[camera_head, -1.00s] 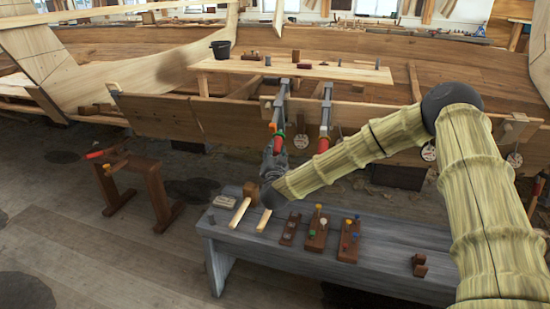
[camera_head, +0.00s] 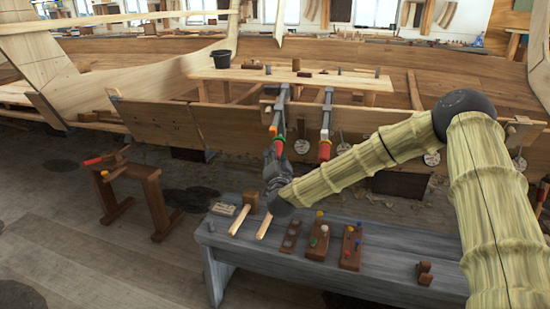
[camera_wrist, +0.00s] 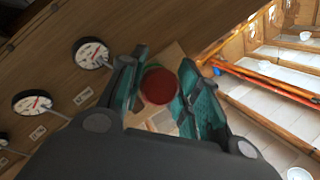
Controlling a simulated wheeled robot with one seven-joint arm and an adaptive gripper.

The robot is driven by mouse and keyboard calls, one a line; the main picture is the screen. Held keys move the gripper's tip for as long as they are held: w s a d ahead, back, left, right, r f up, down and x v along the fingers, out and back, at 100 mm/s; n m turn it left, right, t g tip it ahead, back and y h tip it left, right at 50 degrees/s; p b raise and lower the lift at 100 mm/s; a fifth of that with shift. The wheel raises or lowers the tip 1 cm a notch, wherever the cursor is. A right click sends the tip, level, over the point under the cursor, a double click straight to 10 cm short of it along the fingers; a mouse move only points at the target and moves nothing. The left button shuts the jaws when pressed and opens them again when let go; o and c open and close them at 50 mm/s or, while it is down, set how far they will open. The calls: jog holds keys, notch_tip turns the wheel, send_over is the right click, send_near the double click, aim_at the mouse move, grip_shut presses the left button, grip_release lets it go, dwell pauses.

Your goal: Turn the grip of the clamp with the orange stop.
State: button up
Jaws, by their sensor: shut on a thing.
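The clamp with the orange stop (camera_head: 273,130) is the left of two clamps hanging from the hull's plank edge. Its long grey bar (camera_head: 283,100) runs up to the plank, and a green part sits beside the stop. My gripper (camera_head: 275,157) is at the lower end of its red grip (camera_head: 278,147). In the wrist view the round red end of the grip (camera_wrist: 159,86) lies between the two teal fingers of my gripper (camera_wrist: 160,92), which are shut on it. The fingers hide part of the grip. Its turn angle cannot be told.
A second clamp with a red grip (camera_head: 324,150) hangs close to the right. A grey bench (camera_head: 390,255) with mallets and small blocks stands below. A wooden trestle (camera_head: 130,190) stands left.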

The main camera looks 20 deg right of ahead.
jog(key=o, duration=1)
jog(key=shift+d, duration=0.1)
jog(key=shift+o, duration=0.2)
jog(key=v, duration=1.2)
